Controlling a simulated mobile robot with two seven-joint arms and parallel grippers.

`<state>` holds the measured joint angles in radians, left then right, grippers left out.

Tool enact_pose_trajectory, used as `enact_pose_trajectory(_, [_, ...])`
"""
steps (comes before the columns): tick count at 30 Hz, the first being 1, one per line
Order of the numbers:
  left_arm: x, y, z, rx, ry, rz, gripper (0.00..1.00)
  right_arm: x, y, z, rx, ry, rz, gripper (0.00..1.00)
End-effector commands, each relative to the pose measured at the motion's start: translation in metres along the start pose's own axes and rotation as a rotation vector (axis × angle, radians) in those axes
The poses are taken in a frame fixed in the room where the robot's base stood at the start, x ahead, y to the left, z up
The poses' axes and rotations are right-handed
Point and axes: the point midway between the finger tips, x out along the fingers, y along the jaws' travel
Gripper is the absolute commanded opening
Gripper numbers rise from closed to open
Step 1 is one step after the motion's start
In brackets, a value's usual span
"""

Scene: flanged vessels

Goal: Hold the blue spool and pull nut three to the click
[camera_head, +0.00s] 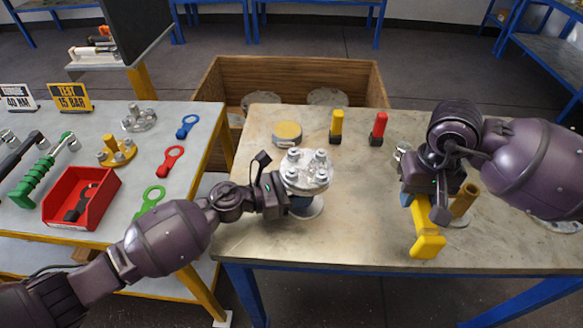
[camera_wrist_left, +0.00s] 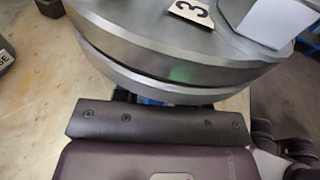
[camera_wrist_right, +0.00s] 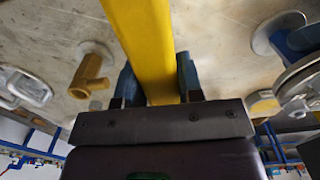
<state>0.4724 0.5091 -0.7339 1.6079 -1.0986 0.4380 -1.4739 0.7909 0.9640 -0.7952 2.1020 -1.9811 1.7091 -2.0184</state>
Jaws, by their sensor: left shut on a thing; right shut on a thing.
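The blue spool (camera_head: 302,203) stands on the worktable under a grey metal flange (camera_head: 306,168) with several nuts on top. My left gripper (camera_head: 284,193) is shut on it from the left. The left wrist view shows the flange rim (camera_wrist_left: 170,60), a "3" label (camera_wrist_left: 190,10) beside a large grey nut (camera_wrist_left: 280,18), and only a sliver of blue below. My right gripper (camera_head: 426,196) is shut on a yellow bar-shaped tool (camera_head: 428,243), right of the spool and apart from it. The yellow bar (camera_wrist_right: 145,45) runs between the fingers in the right wrist view; its far end is hidden.
A brass-coloured fitting (camera_head: 464,198) stands right of my right gripper. A yellow-topped disc (camera_head: 288,132), a yellow block (camera_head: 336,124) and a red block (camera_head: 379,126) stand at the back. A wooden crate (camera_head: 215,85) is behind the table. The middle tabletop (camera_head: 365,190) is clear.

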Motion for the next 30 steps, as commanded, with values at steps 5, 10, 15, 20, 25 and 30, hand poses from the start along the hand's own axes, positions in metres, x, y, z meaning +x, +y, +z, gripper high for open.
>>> enact_pose_trajectory(5, [0.000, 0.000, 0.000, 0.000, 0.000, 0.001, 0.19, -0.001, 0.000, 0.000, 0.000, 0.002, -0.001, 0.06])
enact_pose_trajectory(10, [0.000, 0.000, 0.000, 0.000, 0.000, 0.001, 0.19, -0.001, 0.000, 0.000, 0.000, 0.002, -0.001, 0.06])
enact_pose_trajectory(15, [0.000, 0.000, 0.000, 0.000, 0.000, 0.001, 0.19, -0.005, -0.002, -0.004, -0.003, 0.004, -0.001, 0.06])
enact_pose_trajectory(20, [0.000, 0.000, 0.000, 0.000, 0.000, 0.001, 0.19, -0.025, -0.013, -0.016, -0.026, 0.009, -0.002, 0.06])
enact_pose_trajectory(25, [0.000, 0.000, 0.001, 0.000, 0.000, 0.001, 0.19, -0.055, -0.041, -0.028, -0.095, 0.011, -0.001, 0.06])
enact_pose_trajectory(30, [0.000, 0.000, 0.001, 0.000, 0.000, 0.001, 0.19, -0.084, -0.074, -0.027, -0.202, 0.011, 0.001, 0.06])
